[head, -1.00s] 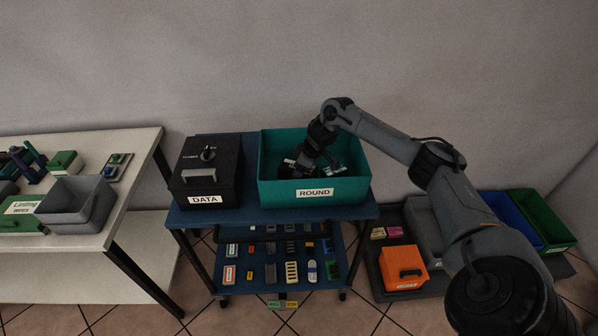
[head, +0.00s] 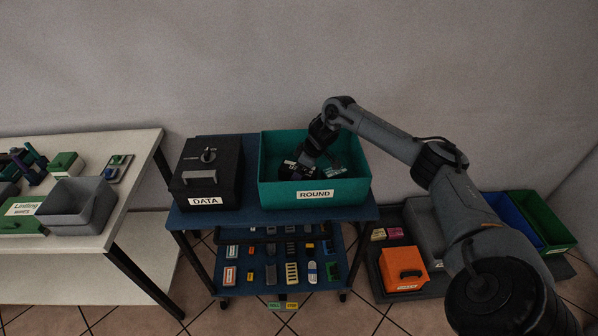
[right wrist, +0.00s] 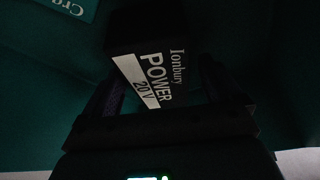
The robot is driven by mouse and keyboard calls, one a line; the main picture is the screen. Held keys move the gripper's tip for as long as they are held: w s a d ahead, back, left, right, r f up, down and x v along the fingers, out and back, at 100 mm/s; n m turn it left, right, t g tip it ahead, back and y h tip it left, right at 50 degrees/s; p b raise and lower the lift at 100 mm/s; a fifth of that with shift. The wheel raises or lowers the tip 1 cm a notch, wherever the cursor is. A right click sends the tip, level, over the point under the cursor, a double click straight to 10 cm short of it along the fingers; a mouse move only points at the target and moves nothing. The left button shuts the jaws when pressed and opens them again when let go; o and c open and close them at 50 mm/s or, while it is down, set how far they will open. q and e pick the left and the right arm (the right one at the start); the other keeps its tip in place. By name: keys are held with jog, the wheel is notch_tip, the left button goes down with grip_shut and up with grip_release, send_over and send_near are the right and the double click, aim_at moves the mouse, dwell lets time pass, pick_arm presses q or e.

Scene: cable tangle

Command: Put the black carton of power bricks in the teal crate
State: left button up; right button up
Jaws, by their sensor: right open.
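The teal crate (head: 274,194), labelled ROUND, stands on the right of the blue cart top. My right gripper (head: 304,166) reaches down into it from the right. My right gripper (right wrist: 158,90) is open, with one finger on each side of the carton. I cannot tell whether the fingers touch it. In the head view the carton is mostly hidden in the crate's shadow. My left gripper is out of view.
A black box labelled DATA (head: 207,172) stands left of the crate on the cart (head: 240,217). Several small items lie on its lower shelf. A white table (head: 138,150) with a grey bin stands left. An orange box (head: 402,268) and several bins stand at the right.

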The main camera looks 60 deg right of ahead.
jog(key=p+v, duration=0.2)
jog(key=v, duration=0.8)
jog(key=shift+w+d, duration=0.1)
jog(key=shift+s+r, duration=0.25)
jog(key=shift+r, duration=0.35)
